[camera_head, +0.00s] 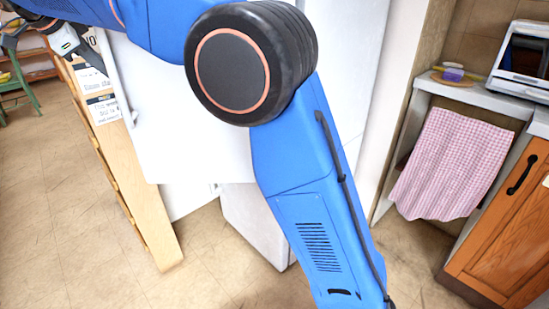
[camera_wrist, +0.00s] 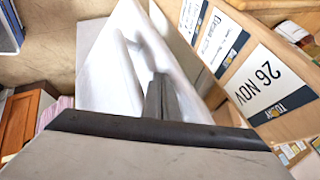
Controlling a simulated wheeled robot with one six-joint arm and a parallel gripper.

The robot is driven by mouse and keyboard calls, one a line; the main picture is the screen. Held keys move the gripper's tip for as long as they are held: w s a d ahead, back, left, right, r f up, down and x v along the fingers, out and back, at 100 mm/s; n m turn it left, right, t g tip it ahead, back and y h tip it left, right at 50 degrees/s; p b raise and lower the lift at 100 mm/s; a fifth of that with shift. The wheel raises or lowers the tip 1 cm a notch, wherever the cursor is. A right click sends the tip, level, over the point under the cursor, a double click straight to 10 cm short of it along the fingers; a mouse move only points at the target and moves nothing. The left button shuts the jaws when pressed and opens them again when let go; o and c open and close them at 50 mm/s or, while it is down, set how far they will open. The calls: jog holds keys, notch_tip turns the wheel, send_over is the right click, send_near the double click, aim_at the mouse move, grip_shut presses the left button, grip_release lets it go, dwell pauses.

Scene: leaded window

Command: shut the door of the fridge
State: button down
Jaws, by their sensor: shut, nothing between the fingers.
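The white fridge door (camera_head: 180,150) stands open in the head view, swung out to the left of the white fridge body (camera_head: 258,228). My blue arm crosses in front and hides much of the fridge, including the hinge side and the inside. My gripper (camera_head: 92,58) is at the upper left, by the door's left edge; it is shut and empty. In the wrist view its dark fingers (camera_wrist: 160,98) are together in front of a white panel (camera_wrist: 105,75), which seems to be the door. I cannot tell whether they touch it.
A wooden board (camera_head: 125,170) with paper labels stands close to the left of the door; its labels also show in the wrist view (camera_wrist: 265,82). A counter with a pink checked towel (camera_head: 452,163) and a wooden cabinet (camera_head: 505,235) are at the right. Floor at lower left is clear.

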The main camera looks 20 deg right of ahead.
jog(key=shift+w+d+m+g+h, duration=0.15)
jog(key=shift+w+d+m, duration=0.3)
jog(key=shift+w, duration=0.9)
jog(key=shift+w+d+m+g+h, duration=0.2)
jog(key=shift+w+d, duration=0.45)
jog(key=shift+w, duration=0.7)
jog(key=shift+w+d+m+g+h, duration=0.15)
jog(key=shift+w+d+m, duration=0.3)
jog(key=shift+w, duration=0.9)
jog(key=shift+d+r, duration=0.1)
